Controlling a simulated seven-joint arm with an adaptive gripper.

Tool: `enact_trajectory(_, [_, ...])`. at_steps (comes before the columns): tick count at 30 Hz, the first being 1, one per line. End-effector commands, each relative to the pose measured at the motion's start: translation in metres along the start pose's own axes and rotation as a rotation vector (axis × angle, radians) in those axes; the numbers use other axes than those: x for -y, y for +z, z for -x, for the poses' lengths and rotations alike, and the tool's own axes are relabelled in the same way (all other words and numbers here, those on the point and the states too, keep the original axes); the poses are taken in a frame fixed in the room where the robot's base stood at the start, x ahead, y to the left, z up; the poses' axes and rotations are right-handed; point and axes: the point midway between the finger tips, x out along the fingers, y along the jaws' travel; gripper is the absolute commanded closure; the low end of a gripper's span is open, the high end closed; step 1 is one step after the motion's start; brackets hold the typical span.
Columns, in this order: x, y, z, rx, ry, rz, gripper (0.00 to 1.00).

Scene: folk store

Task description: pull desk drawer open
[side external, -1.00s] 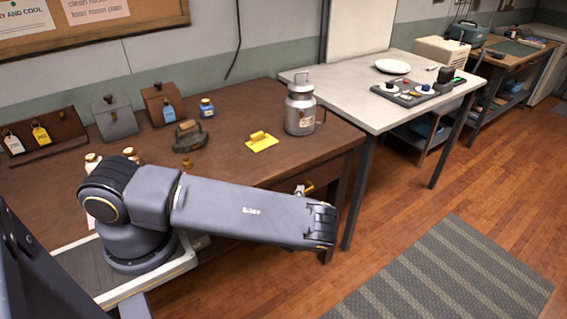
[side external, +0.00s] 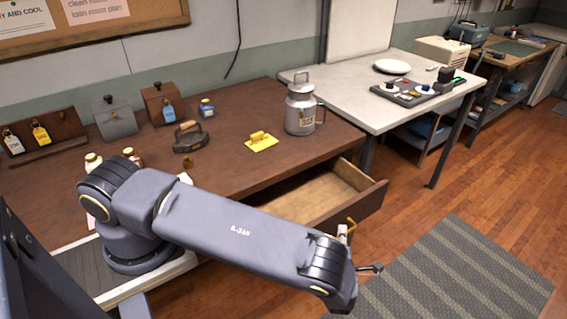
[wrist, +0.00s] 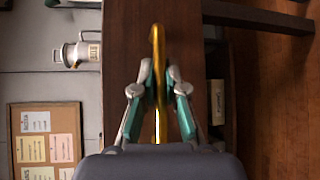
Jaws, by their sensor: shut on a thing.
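The desk drawer (side external: 328,184) stands pulled out from the front of the brown desk (side external: 100,205), with its pale wooden inside showing in the side view. The part of the inside that shows looks empty; my arm hides the rest. My gripper (wrist: 158,92) is shut on the brass drawer handle (wrist: 158,42) in the wrist view, one finger on each side of it. In the side view my gripper (side external: 345,234) is partly hidden behind my forearm, at the drawer's front. A bit of the yellow handle (side external: 351,225) shows there.
On the desk stand a metal can (side external: 300,112), a yellow holder (side external: 261,143), an old iron (side external: 189,138) and small bottles. A white table (side external: 350,85) stands to the right. Open wooden floor and a striped mat (side external: 450,275) lie in front of the drawer.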

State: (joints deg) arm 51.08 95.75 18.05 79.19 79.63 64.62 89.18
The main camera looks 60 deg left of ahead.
Motion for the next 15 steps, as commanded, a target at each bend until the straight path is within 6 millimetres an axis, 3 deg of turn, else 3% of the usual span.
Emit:
enact_trajectory(6, [0.006, 0.021, 0.021, 0.001, 0.001, 0.001, 1.0])
enact_trajectory(15, [0.008, 0.026, 0.026, -0.001, 0.002, 0.0, 1.0])
